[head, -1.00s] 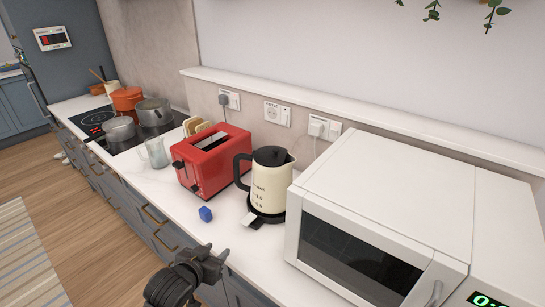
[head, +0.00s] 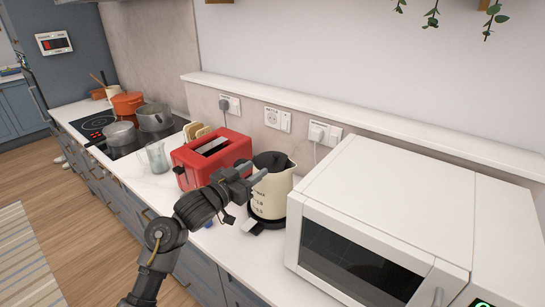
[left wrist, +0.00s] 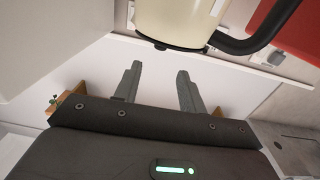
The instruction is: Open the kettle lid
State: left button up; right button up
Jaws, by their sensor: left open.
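The cream kettle (head: 271,197) with a black lid (head: 269,160) stands upright on its base between the toaster and the microwave. Its lid looks shut. My left gripper (head: 256,172) is open and empty, in front of the kettle's upper left side at about lid height, and hides the handle in the head view. I cannot tell whether it touches the kettle. In the left wrist view the two fingers (left wrist: 157,80) are apart with nothing between them. The kettle body (left wrist: 182,20) and its black handle (left wrist: 245,42) show beyond them. My right gripper is not in view.
A red toaster (head: 190,157) stands left of the kettle, and a white microwave (head: 400,195) is close on its right. A glass jug (head: 157,156) and pots (head: 119,134) are farther left. A ledge (head: 370,120) runs along the wall behind.

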aim_at(274, 156)
pick_arm(q)
jog(key=p+x, duration=0.2)
jog(key=x, duration=0.7)
jog(key=shift+w+d, duration=0.15)
jog(key=shift+d, duration=0.05)
grip_shut()
jog(key=shift+a, duration=0.1)
